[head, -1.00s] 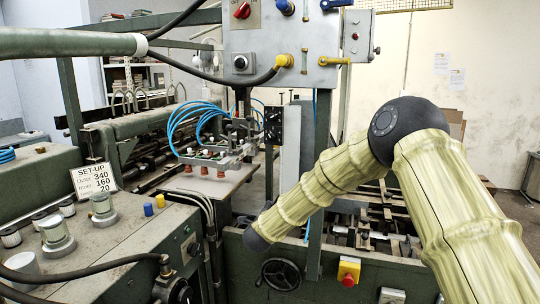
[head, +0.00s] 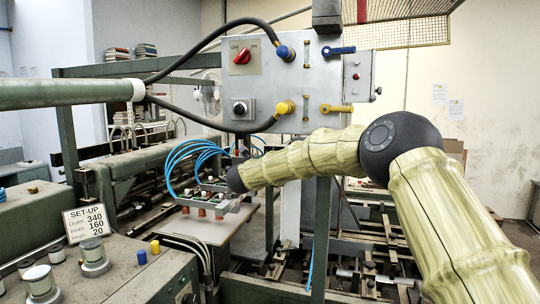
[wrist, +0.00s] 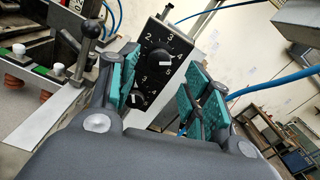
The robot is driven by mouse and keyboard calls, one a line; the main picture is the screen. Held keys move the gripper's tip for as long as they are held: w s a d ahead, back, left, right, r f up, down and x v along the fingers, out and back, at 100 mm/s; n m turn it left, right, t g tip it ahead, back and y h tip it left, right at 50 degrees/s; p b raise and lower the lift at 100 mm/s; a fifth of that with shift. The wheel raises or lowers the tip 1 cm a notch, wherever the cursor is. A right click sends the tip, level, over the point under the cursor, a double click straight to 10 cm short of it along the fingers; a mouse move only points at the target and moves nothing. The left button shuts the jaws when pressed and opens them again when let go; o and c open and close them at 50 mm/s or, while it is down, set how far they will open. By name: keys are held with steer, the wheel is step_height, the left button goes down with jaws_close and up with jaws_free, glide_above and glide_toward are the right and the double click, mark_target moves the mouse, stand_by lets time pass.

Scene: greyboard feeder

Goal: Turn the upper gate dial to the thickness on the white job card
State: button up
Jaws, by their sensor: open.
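In the wrist view a black dial plate shows between my fingers, with two numbered dials, one above the other. The upper dial (wrist: 159,59) has a white mark on its right side, towards the space between 4 and 5. The lower dial (wrist: 134,99) is partly hidden by my left finger. My gripper (wrist: 165,78) is open and empty, its teal pads either side of the plate; contact cannot be told. In the head view a white card (head: 87,222) reads SET-UP, Outer 340, Inner 160, and a last line with 20. No thickness is legible there.
A grey control box (head: 292,85) with a red switch and levers hangs above my arm. Suction cups (head: 202,212) with blue hoses stand near my wrist. A green post (head: 321,240) rises below my forearm. In the wrist view a blue hose (wrist: 275,84) passes right of my gripper.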

steer(key=shift+p+x, duration=1.05)
steer(key=shift+x, duration=1.5)
steer(key=c, duration=1)
